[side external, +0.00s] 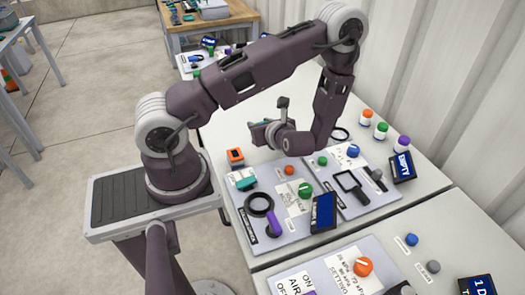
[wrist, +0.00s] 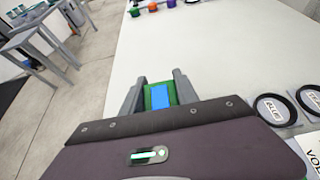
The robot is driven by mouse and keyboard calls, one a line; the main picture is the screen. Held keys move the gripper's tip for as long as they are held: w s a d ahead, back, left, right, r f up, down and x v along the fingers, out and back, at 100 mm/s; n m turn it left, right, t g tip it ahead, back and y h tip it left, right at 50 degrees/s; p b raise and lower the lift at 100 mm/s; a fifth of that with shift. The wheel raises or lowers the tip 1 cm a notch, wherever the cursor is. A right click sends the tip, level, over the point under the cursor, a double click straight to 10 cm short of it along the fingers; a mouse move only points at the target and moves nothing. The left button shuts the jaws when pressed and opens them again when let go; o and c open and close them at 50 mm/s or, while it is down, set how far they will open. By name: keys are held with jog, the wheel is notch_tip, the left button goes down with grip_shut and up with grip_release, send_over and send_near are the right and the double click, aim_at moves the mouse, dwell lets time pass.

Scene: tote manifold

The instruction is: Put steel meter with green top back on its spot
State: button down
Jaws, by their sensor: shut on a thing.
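In the wrist view my gripper (wrist: 158,92) is shut on the meter (wrist: 160,96), which shows a blue screen face and green edges between the two grey fingers. No steel part of it can be made out. In the side view my gripper (side external: 260,131) is held above the white table, behind the left panel; the held meter is hardly distinguishable there.
Colored-cap jars (side external: 380,130) stand at the right. Bare tabletop (wrist: 215,50) lies ahead of my gripper.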

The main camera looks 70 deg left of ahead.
aim_at(261, 151)
notch_tip(261, 151, down, 7)
dwell(0.3)
jog(key=c, duration=0.9)
grip_release()
jog(key=shift+f, duration=0.1)
